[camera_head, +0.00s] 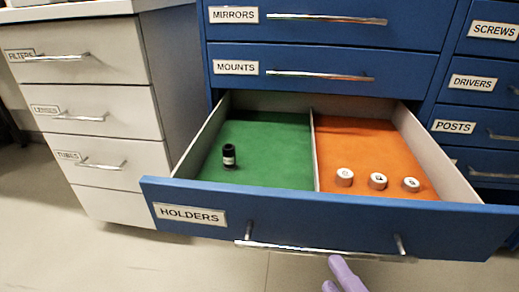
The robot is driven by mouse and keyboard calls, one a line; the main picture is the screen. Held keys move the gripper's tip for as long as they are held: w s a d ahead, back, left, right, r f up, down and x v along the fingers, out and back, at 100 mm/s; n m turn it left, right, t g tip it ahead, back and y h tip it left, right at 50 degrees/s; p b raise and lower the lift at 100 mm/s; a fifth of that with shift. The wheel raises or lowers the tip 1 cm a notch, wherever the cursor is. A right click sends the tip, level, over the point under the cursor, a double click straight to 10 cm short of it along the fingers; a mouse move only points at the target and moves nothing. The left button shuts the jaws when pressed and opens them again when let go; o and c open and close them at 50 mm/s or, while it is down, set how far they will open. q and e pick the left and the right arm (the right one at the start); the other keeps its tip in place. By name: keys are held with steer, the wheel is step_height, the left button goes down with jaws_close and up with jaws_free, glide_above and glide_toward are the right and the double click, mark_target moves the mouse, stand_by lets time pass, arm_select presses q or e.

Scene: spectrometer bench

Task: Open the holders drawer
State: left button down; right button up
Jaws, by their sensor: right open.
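The holders drawer (340,222) is blue, labelled HOLDERS, and stands pulled well out from the blue cabinet. Its inside is split by a thin divider into a green-floored left compartment and an orange-floored right one. Its silver bar handle (290,249) runs along the lower front. My right gripper (332,274), with pale purple fingers, is at the bottom edge of the view, just below the right part of the handle. It is open and not closed around the bar; whether a fingertip touches the bar I cannot tell. My left gripper is out of view.
A black cylindrical holder (229,157) stands in the green compartment. Three short silver-white round pieces (377,181) sit in the orange one. The closed MOUNTS drawer (395,72) is above. A white drawer cabinet (110,140) stands left; closed blue drawers (488,83) are right. Floor is clear at lower left.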

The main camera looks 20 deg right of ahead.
steer(key=shift+v, duration=1.85)
